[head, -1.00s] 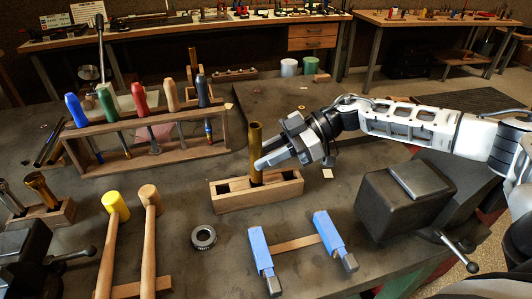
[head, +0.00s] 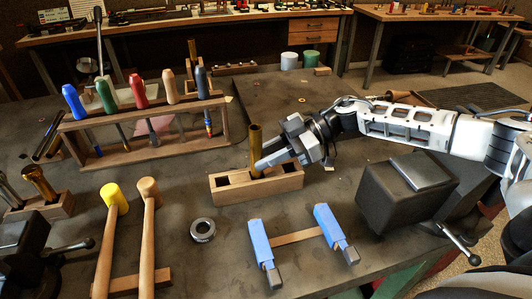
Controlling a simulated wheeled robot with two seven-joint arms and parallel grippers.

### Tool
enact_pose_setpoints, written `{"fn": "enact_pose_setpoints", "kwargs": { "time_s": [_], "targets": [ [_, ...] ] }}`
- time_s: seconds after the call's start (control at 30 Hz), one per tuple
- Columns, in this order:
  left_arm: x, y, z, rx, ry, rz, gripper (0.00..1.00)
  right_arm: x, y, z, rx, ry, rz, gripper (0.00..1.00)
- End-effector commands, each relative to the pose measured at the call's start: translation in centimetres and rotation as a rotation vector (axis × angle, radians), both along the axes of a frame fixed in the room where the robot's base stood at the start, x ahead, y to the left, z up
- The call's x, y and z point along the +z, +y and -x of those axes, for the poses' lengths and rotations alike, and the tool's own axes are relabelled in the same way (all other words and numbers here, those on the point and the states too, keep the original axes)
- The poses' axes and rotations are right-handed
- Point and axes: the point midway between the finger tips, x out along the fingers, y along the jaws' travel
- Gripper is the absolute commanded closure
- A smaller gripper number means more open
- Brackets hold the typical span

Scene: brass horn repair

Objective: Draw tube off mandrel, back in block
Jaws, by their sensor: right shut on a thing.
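A brass tube (head: 256,138) stands upright at the middle slot of a wooden block (head: 285,186) on the bench. My right gripper (head: 259,166) comes in from the right and is shut on the tube low down, close above the block. The fingers hide part of the tube, and its lower end is hidden in the block. The block's end slots look empty. I cannot make out the mandrel for certain. My left gripper is not in view.
A wooden rack (head: 130,155) of coloured-handled tools stands behind left. Two mallets (head: 148,190), a metal ring (head: 203,230) and blue-padded jaws (head: 262,245) lie in front. A dark heavy block (head: 385,200) sits at right. A small wooden holder (head: 50,211) stands left.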

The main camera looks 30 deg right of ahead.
Motion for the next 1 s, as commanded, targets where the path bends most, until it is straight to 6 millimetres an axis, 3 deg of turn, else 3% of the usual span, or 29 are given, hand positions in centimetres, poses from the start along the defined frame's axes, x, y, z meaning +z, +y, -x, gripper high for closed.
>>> {"fn": "enact_pose_setpoints", "kwargs": {
  "time_s": [0.9, 0.93, 1.0],
  "targets": [
    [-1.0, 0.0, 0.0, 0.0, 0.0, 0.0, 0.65, -2.3, 0.0, 0.0, 0.0, 0.0, -0.001, 1.0],
    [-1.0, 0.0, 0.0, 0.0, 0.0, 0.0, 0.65, -2.3, 0.0, 0.0, 0.0, 0.0, -0.001, 0.75],
    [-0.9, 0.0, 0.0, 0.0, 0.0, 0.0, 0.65, -2.2, 0.0, 0.0, 0.0, -0.001, -0.001, 0.56]
  ]
}}
